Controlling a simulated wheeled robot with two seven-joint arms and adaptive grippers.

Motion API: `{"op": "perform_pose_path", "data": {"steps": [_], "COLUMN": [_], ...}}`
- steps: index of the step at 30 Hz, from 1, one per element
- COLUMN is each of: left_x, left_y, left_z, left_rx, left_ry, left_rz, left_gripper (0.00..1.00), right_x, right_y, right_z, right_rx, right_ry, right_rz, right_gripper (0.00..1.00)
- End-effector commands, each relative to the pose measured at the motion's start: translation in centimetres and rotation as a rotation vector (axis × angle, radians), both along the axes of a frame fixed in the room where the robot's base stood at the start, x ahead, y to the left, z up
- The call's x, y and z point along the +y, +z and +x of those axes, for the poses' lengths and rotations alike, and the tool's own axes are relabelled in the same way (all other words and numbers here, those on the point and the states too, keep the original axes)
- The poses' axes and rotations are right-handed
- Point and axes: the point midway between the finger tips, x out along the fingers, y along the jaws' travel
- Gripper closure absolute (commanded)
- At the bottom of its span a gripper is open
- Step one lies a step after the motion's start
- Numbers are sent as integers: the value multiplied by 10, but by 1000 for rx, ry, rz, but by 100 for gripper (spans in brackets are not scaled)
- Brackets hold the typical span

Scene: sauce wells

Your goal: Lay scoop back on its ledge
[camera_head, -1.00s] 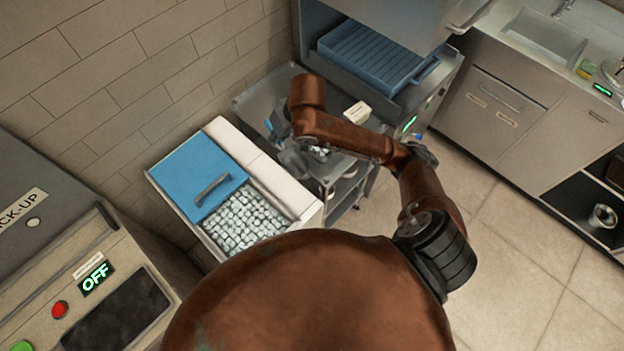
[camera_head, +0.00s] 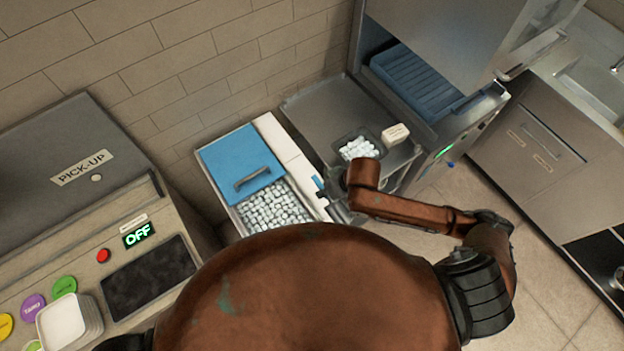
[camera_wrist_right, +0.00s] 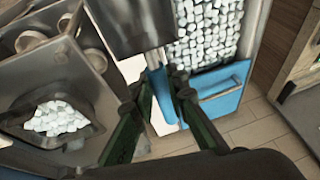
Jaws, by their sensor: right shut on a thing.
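The scoop has a grey metal bowl (camera_wrist_right: 130,25) and a blue handle (camera_wrist_right: 160,88) in the right wrist view. My right gripper (camera_wrist_right: 165,88) is shut on the handle. In the head view my right gripper (camera_head: 335,200) is at the near end of the white ledge (camera_head: 283,147), with a bit of blue handle (camera_head: 318,182) showing beside it. The ledge runs along the right side of the ice bin and is partly behind the scoop in the wrist view (camera_wrist_right: 132,68). Whether the scoop touches the ledge cannot be told. My left gripper is not in view.
The ice bin (camera_head: 272,208) is half covered by a blue lid (camera_head: 238,165) with a handle. A steel cart (camera_head: 320,110) right of it carries a dark pan of ice (camera_head: 357,150) and a pale block (camera_head: 396,133). The pick-up machine (camera_head: 90,220) stands at left.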

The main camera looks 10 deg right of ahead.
Motion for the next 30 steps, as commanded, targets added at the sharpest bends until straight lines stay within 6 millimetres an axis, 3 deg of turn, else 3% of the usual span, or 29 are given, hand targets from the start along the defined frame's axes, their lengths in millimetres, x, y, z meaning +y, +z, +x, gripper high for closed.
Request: {"op": "perform_pose_path", "data": {"steps": [12,16,21,26,30], "left_x": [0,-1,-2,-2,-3], "left_y": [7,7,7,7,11], "left_z": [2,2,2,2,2], "left_rx": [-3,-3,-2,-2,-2], "left_ry": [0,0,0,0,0], "left_rz": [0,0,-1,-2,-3], "left_gripper": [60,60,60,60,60], "right_x": [16,19,22,23,23], "right_y": [-39,-66,-87,-95,-114], "right_z": [89,107,125,132,134], "right_rx": [-2,1,0,-1,2], "right_ry": [0,0,0,2,0], "right_rz": [0,-1,0,-1,-1], "right_gripper": [100,100,100,100,100]}}
